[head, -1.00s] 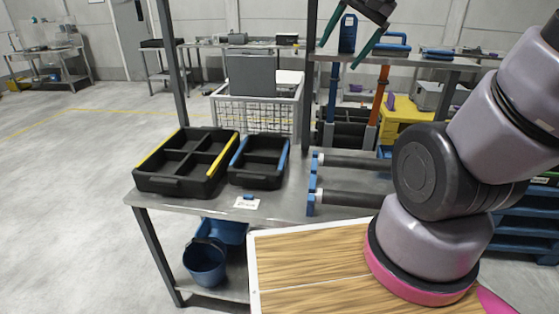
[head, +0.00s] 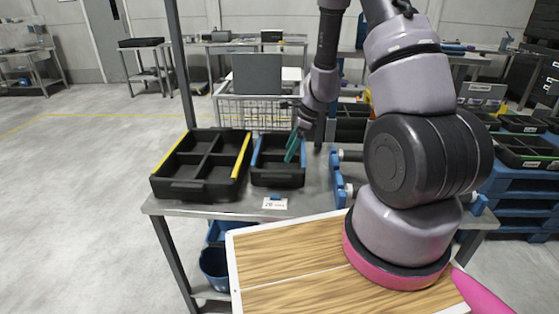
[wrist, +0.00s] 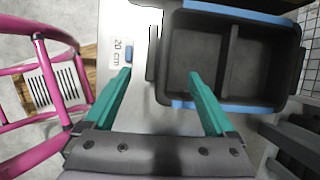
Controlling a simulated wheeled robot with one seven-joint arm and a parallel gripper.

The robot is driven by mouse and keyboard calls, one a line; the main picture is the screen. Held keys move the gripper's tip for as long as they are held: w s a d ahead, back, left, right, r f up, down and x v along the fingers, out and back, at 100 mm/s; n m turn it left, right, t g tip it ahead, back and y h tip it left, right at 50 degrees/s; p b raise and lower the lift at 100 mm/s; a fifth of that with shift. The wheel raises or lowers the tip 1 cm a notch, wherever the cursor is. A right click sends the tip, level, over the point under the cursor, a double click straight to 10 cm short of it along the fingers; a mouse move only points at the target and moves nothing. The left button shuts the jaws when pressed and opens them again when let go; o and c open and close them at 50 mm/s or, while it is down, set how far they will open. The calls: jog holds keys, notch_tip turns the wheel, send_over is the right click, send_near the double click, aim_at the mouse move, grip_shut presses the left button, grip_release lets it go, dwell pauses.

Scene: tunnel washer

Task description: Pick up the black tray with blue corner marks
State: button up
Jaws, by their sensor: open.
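The black tray with blue marks (head: 277,179) stands on the grey metal table; the blue shows as strips along its rim. It has a divider and an end handle. In the wrist view the tray (wrist: 262,70) fills the upper right. My gripper (head: 293,147) has green fingers and is open and empty, just above the tray's right side in the head view. In the wrist view my gripper (wrist: 160,74) has one finger over the tray's near edge and the other over the table beside it. The handle end lies between them in the picture. I cannot tell any contact.
A larger black tray with yellow strips (head: 197,190) stands close on the left. A white label (head: 275,204) with a blue piece lies in front. Blue-bracketed rollers (head: 340,180) are on the right. A table post (head: 177,70) and wire basket (head: 258,112) stand behind.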

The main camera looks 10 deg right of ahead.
aim_at(277, 172)
jog(key=x, duration=0.5)
jog(key=shift+d+f, duration=0.1)
jog(key=shift+f, duration=0.3)
jog(key=shift+a+x, duration=0.25)
jog(key=shift+x, duration=2.4)
jog(key=shift+r, duration=0.1)
grip_shut()
